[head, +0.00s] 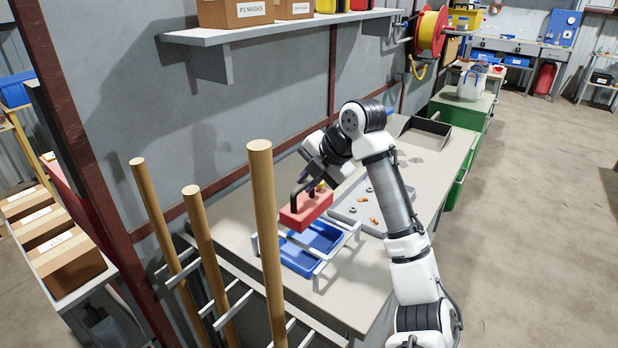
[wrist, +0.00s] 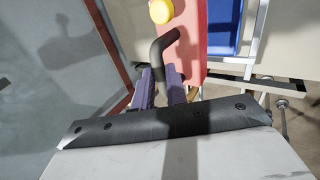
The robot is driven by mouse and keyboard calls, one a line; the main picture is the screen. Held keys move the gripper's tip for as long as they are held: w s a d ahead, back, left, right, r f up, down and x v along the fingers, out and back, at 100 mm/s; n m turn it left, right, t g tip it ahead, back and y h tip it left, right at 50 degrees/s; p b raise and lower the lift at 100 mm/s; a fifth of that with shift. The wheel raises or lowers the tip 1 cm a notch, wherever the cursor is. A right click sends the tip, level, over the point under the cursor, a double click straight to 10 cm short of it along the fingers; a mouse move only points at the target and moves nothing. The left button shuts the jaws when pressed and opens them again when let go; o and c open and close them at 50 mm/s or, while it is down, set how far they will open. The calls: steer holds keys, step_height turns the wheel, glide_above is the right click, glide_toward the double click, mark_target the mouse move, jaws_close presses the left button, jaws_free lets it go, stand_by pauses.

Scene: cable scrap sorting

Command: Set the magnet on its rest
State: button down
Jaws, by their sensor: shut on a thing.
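The magnet (head: 306,208) is a red block with a black bent handle and a yellow knob. In the wrist view the red block (wrist: 190,45) fills the top middle. My gripper (wrist: 160,78) has its purple fingers shut on the black handle; in the head view my gripper (head: 314,178) is partly hidden by my own arm. The magnet is over the back edge of a blue tray (head: 300,262) with pale metal rails (head: 335,254) around it, which look like the rest. I cannot tell whether the block touches the rails.
A grey tray (head: 345,212) with several small metal and orange scraps lies right of the magnet on the bench. A dark open scoop-like bin (head: 425,132) stands farther back. Upright wooden poles (head: 262,230) stand at the front left, and a wall shelf (head: 290,27) hangs above.

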mark_target(302, 202)
steer(key=shift+f+b, duration=1.15)
steer(key=shift+f, duration=0.65)
steer(key=c, duration=1.4)
jaws_free()
steer(key=shift+s, duration=0.1)
steer(key=shift+o, duration=0.3)
steer(key=shift+f, duration=0.15)
steer(key=shift+d, duration=0.1)
